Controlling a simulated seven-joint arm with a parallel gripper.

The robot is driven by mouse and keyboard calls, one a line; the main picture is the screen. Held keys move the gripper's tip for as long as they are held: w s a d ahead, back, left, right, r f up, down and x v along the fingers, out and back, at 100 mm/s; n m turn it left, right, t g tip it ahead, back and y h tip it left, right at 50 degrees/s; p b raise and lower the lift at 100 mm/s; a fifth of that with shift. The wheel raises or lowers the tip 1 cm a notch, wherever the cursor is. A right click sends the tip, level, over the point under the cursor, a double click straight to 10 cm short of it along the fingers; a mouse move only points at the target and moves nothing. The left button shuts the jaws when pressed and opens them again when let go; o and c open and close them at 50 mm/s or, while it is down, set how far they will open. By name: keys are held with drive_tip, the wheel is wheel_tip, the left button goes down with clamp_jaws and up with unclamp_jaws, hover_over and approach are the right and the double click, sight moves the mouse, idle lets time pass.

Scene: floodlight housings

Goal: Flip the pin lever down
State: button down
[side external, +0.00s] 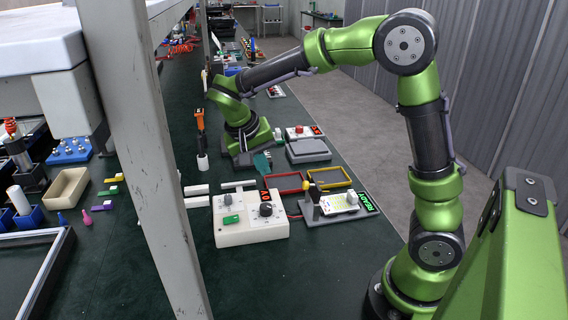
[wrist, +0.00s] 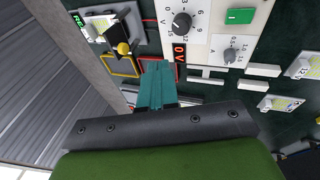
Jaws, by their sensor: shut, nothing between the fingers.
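The pin lever, a dark arm with a yellow ball knob (side external: 307,186), stands raised at the left side of a grey test fixture (side external: 318,217). The fixture holds a white and yellow floodlight housing (side external: 336,203) beside a green READY display (side external: 367,202). The yellow knob (wrist: 123,48) also shows in the wrist view, up and left of my fingertips. My gripper (side external: 263,164), with teal fingers, is shut and empty, above the bench behind and left of the lever. It touches nothing that I can see. In the wrist view the closed fingers (wrist: 156,72) point toward the control box.
A white control box (side external: 250,225) with knobs, a green switch and a red display stands left of the fixture. Red (side external: 283,182) and yellow (side external: 328,178) frames lie behind the fixture. White bars (side external: 197,190) lie to the left. A grey post crosses the left foreground.

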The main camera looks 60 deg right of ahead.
drive_tip(key=d+r+m, duration=0.1)
drive_tip(key=w+d+r+m+h, duration=0.1)
drive_tip(key=m, duration=0.1)
drive_tip(key=shift+g, duration=0.3)
drive_tip(key=shift+d, duration=0.1)
drive_tip(key=x, duration=1)
drive_tip(key=shift+s+d, duration=0.2)
drive_tip(key=shift+d, duration=0.05)
drive_tip(key=s+d, duration=0.1)
drive_tip(key=s+d+f, duration=0.1)
drive_tip(key=shift+s, duration=0.35)
